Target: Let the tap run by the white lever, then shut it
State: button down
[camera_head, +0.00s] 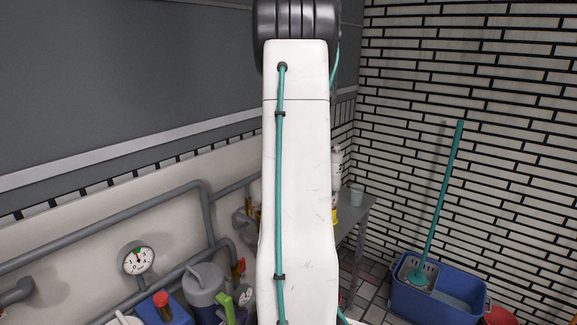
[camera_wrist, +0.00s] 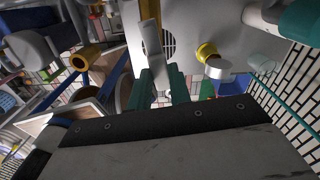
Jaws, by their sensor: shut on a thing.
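In the wrist view, my gripper (camera_wrist: 161,78) has its two teal fingers close together, shut on the pale, flat white lever (camera_wrist: 152,42), which runs up between them. A yellow brass-coloured pipe piece (camera_wrist: 149,9) shows at the lever's upper end. The fingers partly cover the lever's lower end. I cannot make out the tap's outlet or any running water. In the head view, my own arm blocks the middle, and neither the lever nor my gripper shows.
Grey pipes (camera_head: 110,230) and a gauge (camera_head: 138,260) line the left wall. A grey table (camera_head: 354,211) carries a cup (camera_head: 356,190). A blue bucket (camera_head: 440,297) with a mop (camera_head: 440,205) stands on the right.

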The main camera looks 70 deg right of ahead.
jog(key=c, duration=1.3)
grip_release()
jog(key=shift+s+d, duration=0.1)
jog(key=shift+r, duration=0.1)
notch_tip(320, 180, up, 8)
jog(key=shift+f, duration=0.2)
